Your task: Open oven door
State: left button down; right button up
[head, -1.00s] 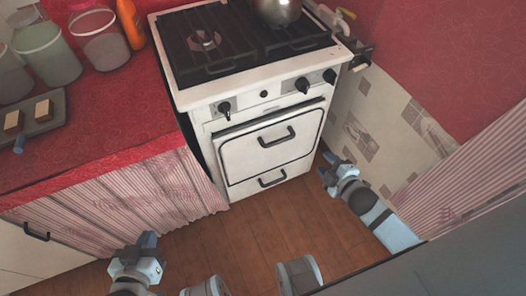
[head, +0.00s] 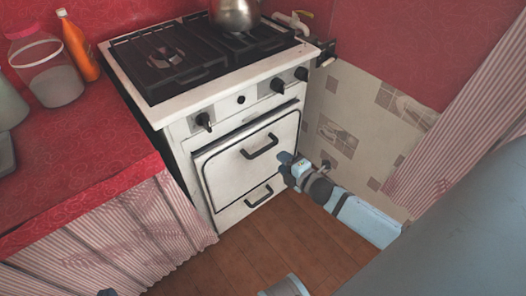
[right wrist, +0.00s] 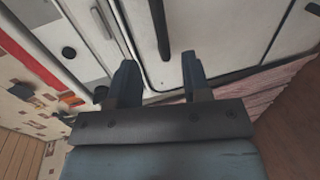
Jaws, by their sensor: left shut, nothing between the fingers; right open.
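The white oven door (head: 222,172) is closed on the front of the stove, with a black bar handle (head: 262,147) near its top. In the right wrist view the handle (right wrist: 160,28) is a dark bar just beyond the fingertips, between their lines. My right gripper (head: 287,160) is open and empty, close in front of the door, to the right of and slightly below the handle. It also shows in the right wrist view (right wrist: 157,75), apart from the handle. My left gripper (head: 107,292) shows only a dark tip at the bottom edge; it is shut.
A lower drawer with a black handle (head: 258,196) is below the door. Stove knobs (head: 204,121) sit above it, and a metal kettle (head: 235,14) stands on the hob. A red counter (head: 75,185) with a striped curtain flanks the left. A tiled wall (head: 355,125) is close on the right.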

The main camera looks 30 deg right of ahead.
aim_at(266, 150)
jog(key=b+x, duration=0.2)
jog(key=x, duration=0.7)
jog(key=shift+w+f, duration=0.15)
jog(key=shift+w, duration=0.35)
pick_arm(q)
jog(key=r, duration=0.1)
jog(key=d+r+t+h, duration=0.1)
jog(key=r, duration=0.1)
jog(key=w+d+r+t, duration=0.1)
jog(key=shift+r+h, duration=0.2)
jog(key=shift+h, duration=0.1)
jog(key=shift+a+f, duration=0.1)
jog(key=shift+f, duration=0.05)
pick_arm(e)
grip_shut()
